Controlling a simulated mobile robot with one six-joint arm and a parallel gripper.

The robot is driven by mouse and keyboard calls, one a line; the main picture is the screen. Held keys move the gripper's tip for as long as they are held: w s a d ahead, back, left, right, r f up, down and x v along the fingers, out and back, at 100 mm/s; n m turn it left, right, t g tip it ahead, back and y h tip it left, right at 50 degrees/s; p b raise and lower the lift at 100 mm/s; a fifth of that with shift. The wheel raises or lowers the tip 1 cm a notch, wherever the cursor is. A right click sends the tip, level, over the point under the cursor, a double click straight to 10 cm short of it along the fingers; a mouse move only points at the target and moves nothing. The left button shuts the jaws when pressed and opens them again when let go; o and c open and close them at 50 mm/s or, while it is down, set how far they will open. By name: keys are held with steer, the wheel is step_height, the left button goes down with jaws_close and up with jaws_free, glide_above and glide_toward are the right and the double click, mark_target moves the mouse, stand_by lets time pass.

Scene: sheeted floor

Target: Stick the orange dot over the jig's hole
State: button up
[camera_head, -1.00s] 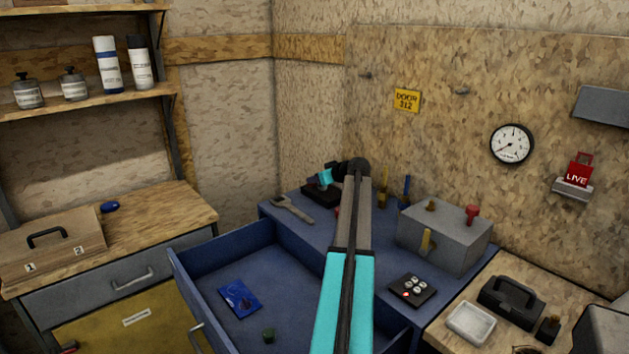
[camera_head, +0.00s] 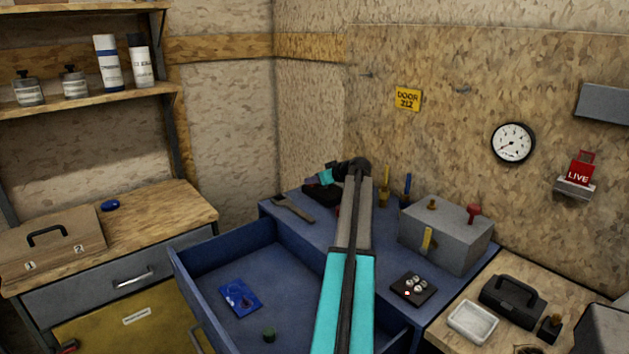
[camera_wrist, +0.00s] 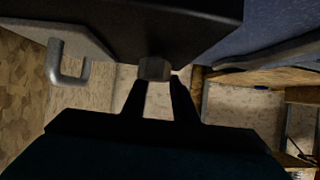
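In the head view my gripper (camera_head: 318,179) is at the far end of my arm, low over a small black object (camera_head: 321,193) on the blue bench top. In the wrist view its two dark fingers (camera_wrist: 159,80) stand apart with an empty gap between them. A grey faceted knob (camera_wrist: 154,68) under a dark slab is right at the tips; I cannot tell if they touch it. A black plate (camera_head: 425,294) with several pale discs and a small orange-red spot (camera_head: 407,293) lies right of my arm. I cannot tell for sure which object is the jig, and no hole is visible.
A grey box (camera_head: 447,237) with pegs stands on the bench behind the plate. A wrench (camera_head: 294,209) lies left of the black object. An open blue drawer (camera_head: 215,300) holds a blue packet (camera_head: 240,299) and a green piece (camera_head: 269,334). A grey hook (camera_wrist: 68,68) shows in the wrist view.

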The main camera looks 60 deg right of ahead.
steer(key=b+v, duration=0.1)
steer(key=v, duration=1.2)
steer(key=shift+s+r+b, duration=0.25)
steer(key=shift+s+b, duration=0.05)
steer(key=shift+b, duration=0.1)
steer(key=shift+a, duration=0.15)
